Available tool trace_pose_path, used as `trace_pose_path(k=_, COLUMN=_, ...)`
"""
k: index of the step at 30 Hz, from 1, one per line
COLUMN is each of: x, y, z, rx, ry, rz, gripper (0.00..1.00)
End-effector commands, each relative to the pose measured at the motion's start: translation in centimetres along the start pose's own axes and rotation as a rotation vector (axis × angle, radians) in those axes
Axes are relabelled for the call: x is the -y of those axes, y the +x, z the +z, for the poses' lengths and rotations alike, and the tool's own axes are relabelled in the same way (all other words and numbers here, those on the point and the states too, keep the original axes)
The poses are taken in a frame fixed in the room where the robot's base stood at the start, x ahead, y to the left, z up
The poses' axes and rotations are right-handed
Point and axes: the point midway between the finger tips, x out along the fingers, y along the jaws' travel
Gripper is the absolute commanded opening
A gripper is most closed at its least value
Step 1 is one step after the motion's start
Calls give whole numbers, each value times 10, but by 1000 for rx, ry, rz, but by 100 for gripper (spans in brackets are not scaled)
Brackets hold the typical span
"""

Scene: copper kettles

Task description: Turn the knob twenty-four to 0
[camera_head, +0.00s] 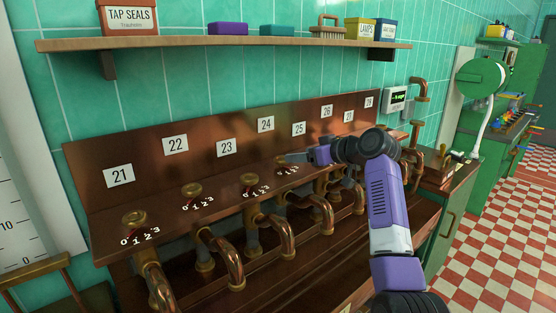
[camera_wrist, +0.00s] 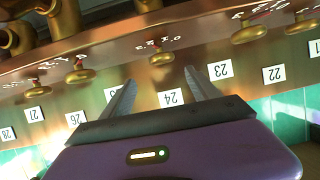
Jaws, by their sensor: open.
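Knob twenty-four (camera_head: 280,160) is a small brass knob on the copper ledge below the label 24 (camera_head: 266,124), with a white 0-to-3 scale beside it. My gripper (camera_head: 297,157) is at this knob from the right and partly overlaps it in the head view. In the wrist view, which is upside down, the knob (camera_wrist: 162,59) lies just beyond and between the fingertips of my open gripper (camera_wrist: 160,76). The label 24 (camera_wrist: 170,98) shows between the fingers. The jaws look empty and apart from the knob. I cannot tell which number the knob points to.
Similar knobs stand to the left under labels 23 (camera_head: 226,147), 22 (camera_head: 176,145) and 21 (camera_head: 118,175). More knobs stand to the right, partly behind my arm. Curved copper pipes (camera_head: 281,228) run below the ledge. A shelf (camera_head: 220,43) hangs above.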

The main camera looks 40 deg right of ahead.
Motion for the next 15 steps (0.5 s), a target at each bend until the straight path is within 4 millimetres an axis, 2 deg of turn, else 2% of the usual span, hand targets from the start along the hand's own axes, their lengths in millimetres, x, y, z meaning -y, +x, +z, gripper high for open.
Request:
trace_pose_path(k=5, x=5, y=7, z=5, rx=23, ry=-30, rz=-19, gripper=70)
trace_pose_path(k=15, x=5, y=55, z=6, rx=23, ry=-29, rz=-16, gripper=70)
